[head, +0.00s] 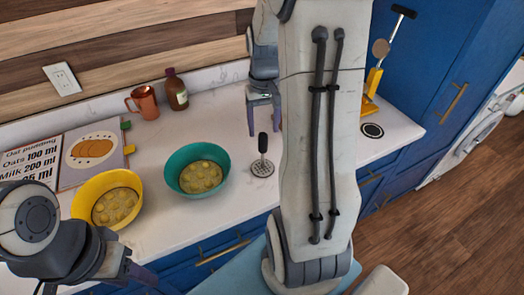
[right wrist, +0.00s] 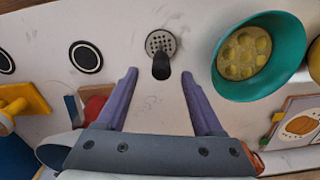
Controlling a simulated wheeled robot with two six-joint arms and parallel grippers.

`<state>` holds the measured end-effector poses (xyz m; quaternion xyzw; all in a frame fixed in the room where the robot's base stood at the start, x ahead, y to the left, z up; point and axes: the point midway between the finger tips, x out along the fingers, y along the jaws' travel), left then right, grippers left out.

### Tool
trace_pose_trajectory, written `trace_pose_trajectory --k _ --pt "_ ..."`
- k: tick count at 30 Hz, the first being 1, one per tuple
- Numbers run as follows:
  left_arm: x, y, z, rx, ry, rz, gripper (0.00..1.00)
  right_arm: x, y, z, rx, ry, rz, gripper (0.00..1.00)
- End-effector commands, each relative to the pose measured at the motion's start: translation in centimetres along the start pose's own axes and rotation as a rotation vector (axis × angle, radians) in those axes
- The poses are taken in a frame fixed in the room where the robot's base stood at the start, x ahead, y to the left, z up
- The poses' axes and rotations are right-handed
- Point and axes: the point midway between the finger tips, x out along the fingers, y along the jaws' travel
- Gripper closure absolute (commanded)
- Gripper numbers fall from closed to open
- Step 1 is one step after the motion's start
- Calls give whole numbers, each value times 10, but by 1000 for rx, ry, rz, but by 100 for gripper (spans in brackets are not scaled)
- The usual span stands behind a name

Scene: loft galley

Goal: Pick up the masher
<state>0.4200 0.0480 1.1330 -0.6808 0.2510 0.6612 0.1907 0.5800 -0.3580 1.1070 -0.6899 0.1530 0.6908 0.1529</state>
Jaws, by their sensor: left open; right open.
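The masher (head: 262,168) stands upright on the white counter, right of the teal bowl. It has a black handle and a round perforated metal head. In the right wrist view the masher (right wrist: 160,43) lies just beyond my fingertips, its handle foreshortened and pointing up toward the camera. My right gripper (head: 264,132) is open and empty, above and behind the masher in the head view; in the right wrist view the gripper (right wrist: 159,74) has its fingers either side of the handle's line. My left gripper (head: 98,284) is open at the lower left, partly cut off, away from the masher.
The teal bowl (head: 184,192) and yellow bowl (head: 78,212) hold round yellowish pieces. A copper mug (head: 146,103), brown bottle (head: 176,90) and recipe board (head: 62,181) stand behind. A yellow stand (head: 371,105) and black disc (head: 372,130) are right. Counter around the masher is clear.

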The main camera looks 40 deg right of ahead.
Motion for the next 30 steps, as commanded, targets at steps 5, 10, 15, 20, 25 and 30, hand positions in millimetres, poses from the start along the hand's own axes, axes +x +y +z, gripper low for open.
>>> trace_pose_trajectory --k 5,10,15,20,25,30 --pt "-2 0 0 0 0 0 50 20 -1 0 -1 -2 0 31" --pt "-9 1 0 0 0 0 50 34 -2 0 -2 -5 -1 31" --pt "-16 1 -1 -1 0 0 50 61 -2 0 -2 -5 -1 31" --pt "-17 1 -1 -1 0 0 50 73 -2 -1 -2 -1 0 31" --pt "-16 1 -1 -1 0 0 50 74 -2 -1 -2 2 0 31" --pt "-16 1 -1 -1 0 0 50 74 -2 -1 -2 1 0 77"
